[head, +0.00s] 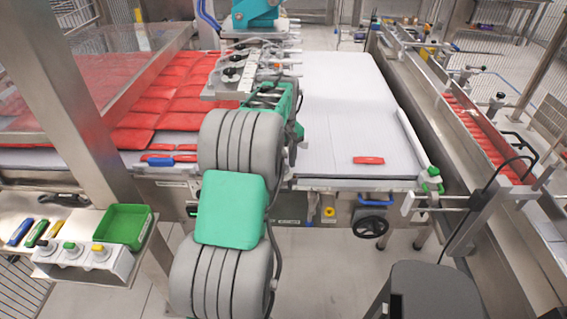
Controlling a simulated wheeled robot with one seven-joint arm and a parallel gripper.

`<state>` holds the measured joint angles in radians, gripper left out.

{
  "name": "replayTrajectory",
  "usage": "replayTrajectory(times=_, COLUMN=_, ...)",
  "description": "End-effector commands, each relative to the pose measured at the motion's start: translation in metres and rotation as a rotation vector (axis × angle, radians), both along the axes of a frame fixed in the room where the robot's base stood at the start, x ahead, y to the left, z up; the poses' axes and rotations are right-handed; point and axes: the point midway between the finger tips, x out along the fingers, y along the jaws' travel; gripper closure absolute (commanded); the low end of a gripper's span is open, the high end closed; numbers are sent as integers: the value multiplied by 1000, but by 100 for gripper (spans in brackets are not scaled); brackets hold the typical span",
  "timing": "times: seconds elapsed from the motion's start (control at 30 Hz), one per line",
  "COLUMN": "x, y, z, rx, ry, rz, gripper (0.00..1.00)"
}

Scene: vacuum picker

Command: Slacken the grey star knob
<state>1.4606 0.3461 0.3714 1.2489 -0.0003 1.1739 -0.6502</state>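I cannot make out a clearly grey star knob. Small dark knobs (230,74) sit on the silver bar assembly of the picker (232,84), above the belt's left half. My arm rises from the bottom of the head view, with big grey ribbed joints and a green cover, and reaches away toward this bar. Its green end with my gripper (268,92) is close to the right end of the bar, seen from behind. The fingertips cannot be made out, and I cannot tell whether they touch anything. My arm hides part of the belt and machine front.
Red packs (155,105) cover the belt's left side; one red pack (368,160) lies alone on the white belt (345,110). A black handwheel (370,226) is below the belt edge. A green bin (125,227) and push buttons (72,250) are at left. A metal post stands left of my arm.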

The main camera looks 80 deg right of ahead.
Motion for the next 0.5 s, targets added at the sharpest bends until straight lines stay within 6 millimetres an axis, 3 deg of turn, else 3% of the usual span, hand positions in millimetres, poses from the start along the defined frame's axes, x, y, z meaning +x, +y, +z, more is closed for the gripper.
replayTrajectory(times=0.13, x=0, y=0, z=0, rx=1, ry=1, rz=0, gripper=45)
replayTrajectory(times=0.37, x=0, y=0, z=1, rx=1, ry=1, rz=-1, gripper=45)
replayTrajectory(times=0.5, x=0, y=-1, z=18, rx=-4, ry=0, rz=-1, gripper=45)
